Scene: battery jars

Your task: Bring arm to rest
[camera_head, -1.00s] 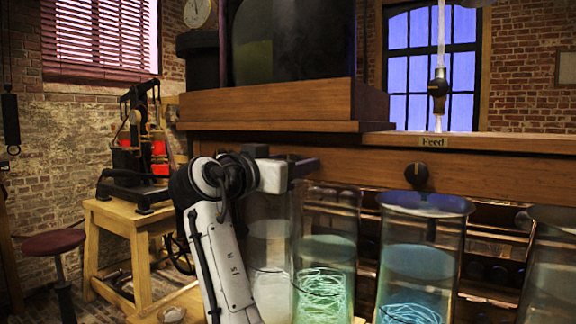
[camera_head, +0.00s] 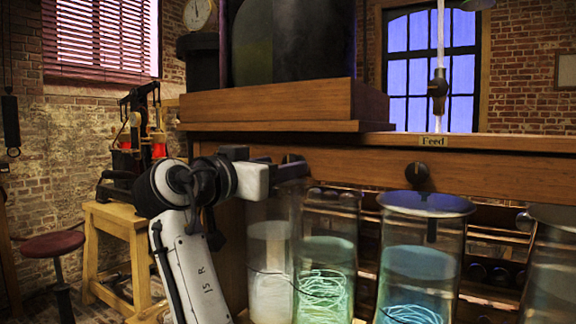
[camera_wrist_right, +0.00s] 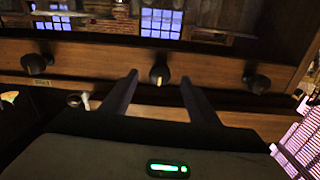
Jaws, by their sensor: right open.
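My right arm (camera_head: 185,245) is white with dark joints and rises from the bottom of the head view. Its gripper (camera_head: 290,168) points right, in front of the wooden panel and above the leftmost jars. In the right wrist view the two dark fingers of the gripper (camera_wrist_right: 158,95) stand apart with nothing held between them. A dark round knob with a pale mark (camera_wrist_right: 158,74) shows in the gap beyond the fingertips, apart from them as far as I can tell. My left gripper is out of view.
Tall glass jars stand in a row: a pale one (camera_head: 270,240), a green one (camera_head: 327,235), a blue one (camera_head: 420,255) and another at the right edge (camera_head: 550,270). The wooden panel carries knobs (camera_head: 416,173) and a "Feed" label (camera_head: 433,140). A red stool (camera_head: 52,245) stands left.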

